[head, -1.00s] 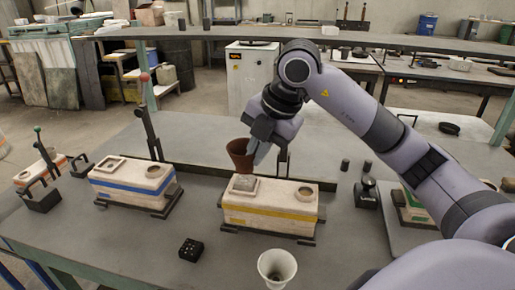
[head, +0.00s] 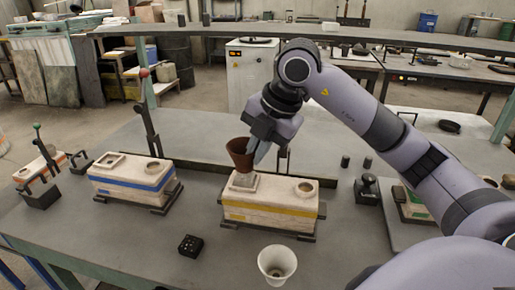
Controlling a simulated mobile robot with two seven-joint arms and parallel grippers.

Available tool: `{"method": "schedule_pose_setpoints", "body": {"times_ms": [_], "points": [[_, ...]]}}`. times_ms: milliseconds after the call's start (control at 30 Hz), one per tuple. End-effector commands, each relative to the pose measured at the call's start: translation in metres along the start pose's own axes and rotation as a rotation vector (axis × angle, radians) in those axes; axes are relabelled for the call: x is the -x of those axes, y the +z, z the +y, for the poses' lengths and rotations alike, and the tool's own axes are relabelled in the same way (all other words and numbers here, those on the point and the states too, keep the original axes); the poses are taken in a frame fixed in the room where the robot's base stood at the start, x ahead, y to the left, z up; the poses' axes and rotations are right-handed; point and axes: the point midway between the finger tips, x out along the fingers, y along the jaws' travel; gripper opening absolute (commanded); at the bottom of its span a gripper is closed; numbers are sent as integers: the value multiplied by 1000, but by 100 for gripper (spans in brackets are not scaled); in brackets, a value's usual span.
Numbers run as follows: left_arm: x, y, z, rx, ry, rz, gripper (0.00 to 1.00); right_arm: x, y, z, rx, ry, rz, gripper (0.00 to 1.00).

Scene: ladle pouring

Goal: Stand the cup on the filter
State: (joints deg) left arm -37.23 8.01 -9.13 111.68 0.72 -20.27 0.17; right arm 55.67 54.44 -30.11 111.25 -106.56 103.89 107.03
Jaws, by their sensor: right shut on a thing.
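The brown tapered cup (head: 239,154) is upright in my right gripper (head: 257,149), which is shut on its right side. The filter, a small grey square block (head: 243,182), sits on the left end of the white mould with a yellow stripe (head: 270,212). The cup's lower end is right over the filter in the head view. I cannot tell whether they touch. My left gripper is not in view.
A round opening (head: 305,187) is at the mould's right end. A blue-striped mould (head: 131,181) stands to the left, a white cup (head: 277,262) in front, and a small black block (head: 190,246) front left. A dark stamp-like object (head: 367,188) stands to the right.

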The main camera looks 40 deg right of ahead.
Motion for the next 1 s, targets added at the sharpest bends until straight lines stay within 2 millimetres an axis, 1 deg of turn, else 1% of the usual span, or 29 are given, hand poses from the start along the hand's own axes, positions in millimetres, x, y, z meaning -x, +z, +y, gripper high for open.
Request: {"method": "schedule_pose_setpoints", "body": {"times_ms": [1000], "points": [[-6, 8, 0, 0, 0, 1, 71, -12, 0, -5, 0, 0, -1, 0]]}}
